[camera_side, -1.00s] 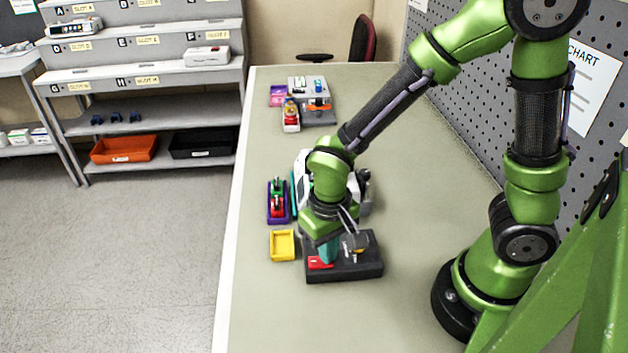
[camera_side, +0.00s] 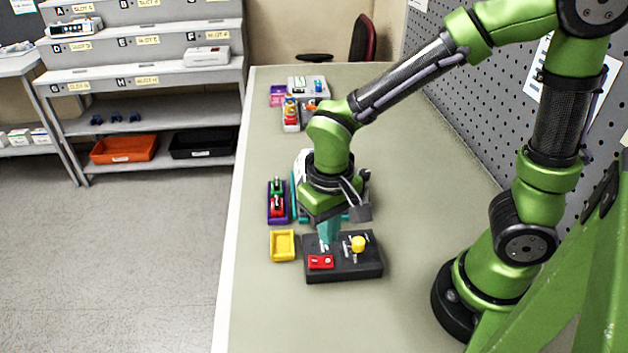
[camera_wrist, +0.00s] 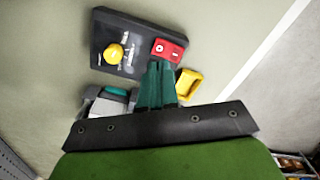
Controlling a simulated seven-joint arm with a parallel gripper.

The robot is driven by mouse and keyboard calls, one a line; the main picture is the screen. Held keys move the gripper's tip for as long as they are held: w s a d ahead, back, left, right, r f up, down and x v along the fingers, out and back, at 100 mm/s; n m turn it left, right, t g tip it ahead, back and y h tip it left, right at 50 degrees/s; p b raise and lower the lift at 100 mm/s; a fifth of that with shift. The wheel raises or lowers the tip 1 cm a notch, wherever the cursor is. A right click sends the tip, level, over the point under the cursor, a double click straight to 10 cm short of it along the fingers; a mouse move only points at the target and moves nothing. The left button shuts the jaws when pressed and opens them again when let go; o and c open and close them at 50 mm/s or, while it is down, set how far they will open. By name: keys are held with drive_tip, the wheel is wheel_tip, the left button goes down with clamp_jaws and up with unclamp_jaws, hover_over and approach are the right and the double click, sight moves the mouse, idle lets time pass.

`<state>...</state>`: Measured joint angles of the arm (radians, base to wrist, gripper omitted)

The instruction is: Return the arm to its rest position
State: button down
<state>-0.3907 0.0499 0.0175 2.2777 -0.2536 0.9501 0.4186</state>
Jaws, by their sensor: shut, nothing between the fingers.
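My gripper (camera_side: 328,232) is shut and empty, its teal fingers pointing down above the dark control box (camera_side: 345,271). In the wrist view the shut fingers (camera_wrist: 158,84) reach toward the same box (camera_wrist: 112,70). The box carries a red switch block (camera_side: 320,262) at its front left and a yellow knob (camera_side: 358,243) at its right. In the wrist view the red block (camera_wrist: 167,50) is just beyond the fingertips.
A yellow tray (camera_side: 282,245) sits left of the box. A purple bin (camera_side: 277,202) with coloured parts stands behind it. A white and grey device behind my gripper is partly hidden. More items (camera_side: 303,100) lie at the table's far end. The front table area (camera_side: 300,320) is clear.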

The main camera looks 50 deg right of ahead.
drive_tip(key=shift+r, duration=0.7)
drive_tip(key=s+d+r+t+y, duration=0.1)
drive_tip(key=d+r+t, duration=0.2)
drive_tip(key=r, duration=0.3)
drive_tip(key=s+d+r+m+t+y, duration=0.1)
drive_tip(key=d+r+t, duration=0.3)
drive_tip(key=r, duration=0.3)
drive_tip(key=shift+s+d, duration=0.4)
drive_tip(key=shift+d, duration=0.2)
